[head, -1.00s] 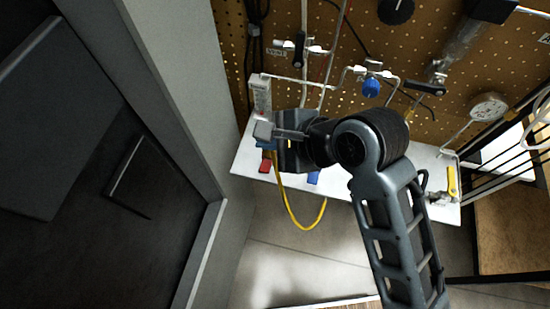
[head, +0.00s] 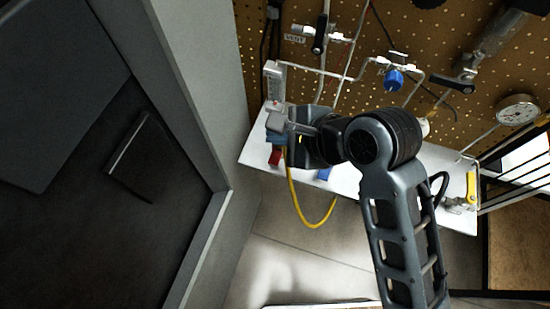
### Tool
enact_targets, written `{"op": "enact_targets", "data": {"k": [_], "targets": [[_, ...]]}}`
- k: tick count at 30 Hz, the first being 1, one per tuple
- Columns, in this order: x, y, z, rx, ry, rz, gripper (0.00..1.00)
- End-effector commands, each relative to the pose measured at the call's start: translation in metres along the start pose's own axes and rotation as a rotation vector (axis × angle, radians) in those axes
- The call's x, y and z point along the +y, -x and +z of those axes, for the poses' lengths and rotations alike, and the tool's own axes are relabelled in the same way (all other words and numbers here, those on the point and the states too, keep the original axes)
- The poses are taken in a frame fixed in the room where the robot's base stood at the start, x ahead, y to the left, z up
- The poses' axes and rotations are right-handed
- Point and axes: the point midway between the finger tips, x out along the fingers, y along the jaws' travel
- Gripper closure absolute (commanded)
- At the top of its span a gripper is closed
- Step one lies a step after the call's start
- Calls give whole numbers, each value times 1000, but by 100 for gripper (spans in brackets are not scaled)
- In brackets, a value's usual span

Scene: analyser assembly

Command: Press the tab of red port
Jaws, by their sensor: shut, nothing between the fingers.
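The red port (head: 275,157) shows as a small red block at the left end of the white shelf (head: 345,178). My gripper (head: 278,120) is shut and empty, just above the red port and beside a blue part (head: 272,137). The gripper and wrist hide much of what lies behind them, and the tab cannot be made out. A yellow cable (head: 296,205) hangs in a loop from beside the red port, below the shelf.
A perforated brown board (head: 420,60) behind carries thin pipes, a blue knob (head: 393,81) and a round gauge (head: 517,110). A white upright block (head: 274,80) stands behind my gripper. A grey wall edge (head: 200,100) is close on the left. A yellow-handled valve (head: 471,187) is at right.

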Motion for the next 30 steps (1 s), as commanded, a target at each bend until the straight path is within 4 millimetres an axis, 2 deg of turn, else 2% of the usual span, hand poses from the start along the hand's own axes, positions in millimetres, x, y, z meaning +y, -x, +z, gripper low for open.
{"op": "enact_targets", "data": {"k": [1, 15, 30], "targets": [[6, -9, -6, 0, 1, -1, 100], [27, -37, -27, 0, -1, 1, 100], [28, -40, -29, 0, 0, 0, 100]]}}
